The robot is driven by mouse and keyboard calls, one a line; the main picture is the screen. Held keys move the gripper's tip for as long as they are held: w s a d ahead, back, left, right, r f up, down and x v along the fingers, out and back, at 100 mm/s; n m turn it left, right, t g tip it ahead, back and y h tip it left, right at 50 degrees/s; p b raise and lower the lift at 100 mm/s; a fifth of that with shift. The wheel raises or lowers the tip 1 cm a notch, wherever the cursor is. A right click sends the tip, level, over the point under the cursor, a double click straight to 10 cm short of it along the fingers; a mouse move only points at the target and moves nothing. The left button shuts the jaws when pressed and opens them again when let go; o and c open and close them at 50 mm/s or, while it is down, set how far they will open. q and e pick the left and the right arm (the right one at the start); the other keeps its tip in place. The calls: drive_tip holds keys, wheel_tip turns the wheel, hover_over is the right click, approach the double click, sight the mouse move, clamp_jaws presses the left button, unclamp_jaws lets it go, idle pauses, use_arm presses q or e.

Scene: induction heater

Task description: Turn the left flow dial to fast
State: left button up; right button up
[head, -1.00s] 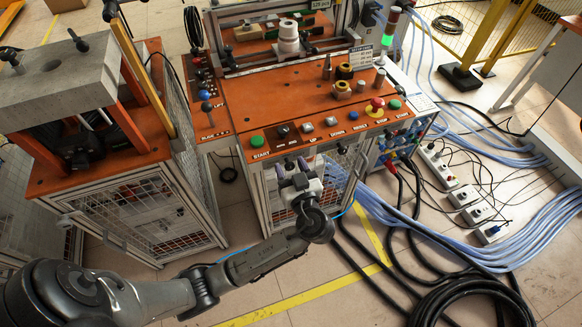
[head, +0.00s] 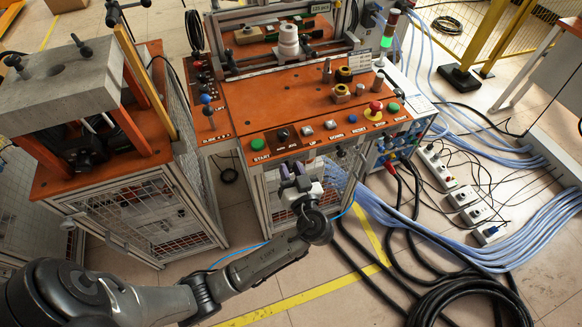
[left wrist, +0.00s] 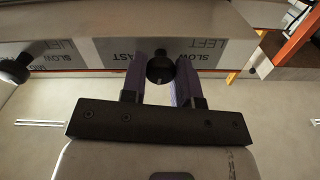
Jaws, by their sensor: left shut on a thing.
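The left flow dial (left wrist: 160,68) is a small black round knob on the pale front face of the control cabinet. Upside-down lettering "LEFT" and "SLOW" shows to its right in the left wrist view, and "FAST" to its left. My left gripper (left wrist: 161,72) is shut on the knob, one purple finger on each side. In the head view my left gripper (head: 292,171) is at the cabinet front, just below the orange panel edge. The knob's pointer and the dial in that view are hidden or too small to tell. My right gripper is in neither view.
A second black knob (left wrist: 15,68) sits to the left in the left wrist view. Above my gripper is the orange button panel (head: 300,105) with a green start button (head: 257,144) and red emergency stop (head: 375,108). Blue hoses (head: 440,245) and black cables lie on the floor.

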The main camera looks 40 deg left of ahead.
use_arm(q)
drive_tip(key=m+p, duration=0.3)
drive_tip(key=m, duration=0.1)
drive_tip(key=shift+r+m, duration=0.15)
drive_tip(key=shift+m, duration=0.15)
drive_tip(key=m+p, duration=0.3)
drive_tip(key=shift+m, duration=0.3)
drive_tip(key=shift+m+p, duration=0.5)
drive_tip(key=shift+m, duration=0.3)
drive_tip(key=shift+f, duration=0.2)
drive_tip(key=o, duration=0.9)
drive_tip(key=shift+d, duration=0.15)
